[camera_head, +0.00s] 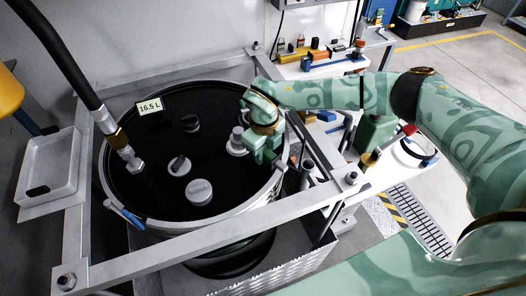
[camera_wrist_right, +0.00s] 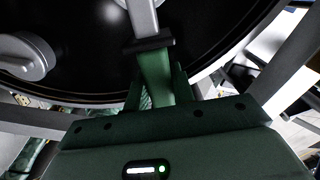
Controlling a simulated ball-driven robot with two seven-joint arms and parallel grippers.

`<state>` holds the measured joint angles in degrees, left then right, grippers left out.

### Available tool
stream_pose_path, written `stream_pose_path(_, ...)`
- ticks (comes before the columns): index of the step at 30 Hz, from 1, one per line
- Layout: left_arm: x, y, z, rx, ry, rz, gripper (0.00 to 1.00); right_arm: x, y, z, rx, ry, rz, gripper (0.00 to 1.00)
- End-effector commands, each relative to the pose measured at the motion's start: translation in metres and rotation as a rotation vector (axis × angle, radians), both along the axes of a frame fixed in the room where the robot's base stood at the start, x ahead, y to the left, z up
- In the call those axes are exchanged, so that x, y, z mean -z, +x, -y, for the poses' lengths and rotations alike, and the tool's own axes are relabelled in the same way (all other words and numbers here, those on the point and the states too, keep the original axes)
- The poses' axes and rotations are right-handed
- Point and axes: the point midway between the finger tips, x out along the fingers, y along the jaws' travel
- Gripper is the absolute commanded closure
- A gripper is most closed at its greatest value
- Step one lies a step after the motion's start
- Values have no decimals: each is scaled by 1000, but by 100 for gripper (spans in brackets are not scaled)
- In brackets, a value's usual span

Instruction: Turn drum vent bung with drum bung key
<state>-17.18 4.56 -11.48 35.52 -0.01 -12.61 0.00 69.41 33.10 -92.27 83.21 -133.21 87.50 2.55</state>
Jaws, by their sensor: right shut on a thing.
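The black drum top (camera_head: 150,185) sits inside a grey frame, with several grey fittings on it. A grey fitting with an upright stem (camera_head: 237,142) stands at the right of the top, just left of my right gripper (camera_head: 264,150). My right gripper is low over the drum's right rim, shut on a key-like tool. In the right wrist view, the tool shows as a grey bar (camera_wrist_right: 145,18) with a dark collar, running from the jaws over the black top. Its far end is cut off, so I cannot tell whether it engages a bung. My left gripper is out of view.
A hose with a brass fitting (camera_head: 120,142) comes down over the drum's left side. A display reading 16.5 L (camera_head: 149,107) stands at the back. Grey frame bars (camera_head: 200,240) surround the drum. A grey tray (camera_head: 48,168) is at left.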

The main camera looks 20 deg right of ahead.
Motion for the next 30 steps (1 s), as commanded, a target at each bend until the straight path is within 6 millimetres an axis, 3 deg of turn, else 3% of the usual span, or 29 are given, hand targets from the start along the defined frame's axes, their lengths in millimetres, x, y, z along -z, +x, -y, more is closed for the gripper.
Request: stream_pose_path(30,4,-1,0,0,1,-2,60,0,18,25,-307,-1,4,100)
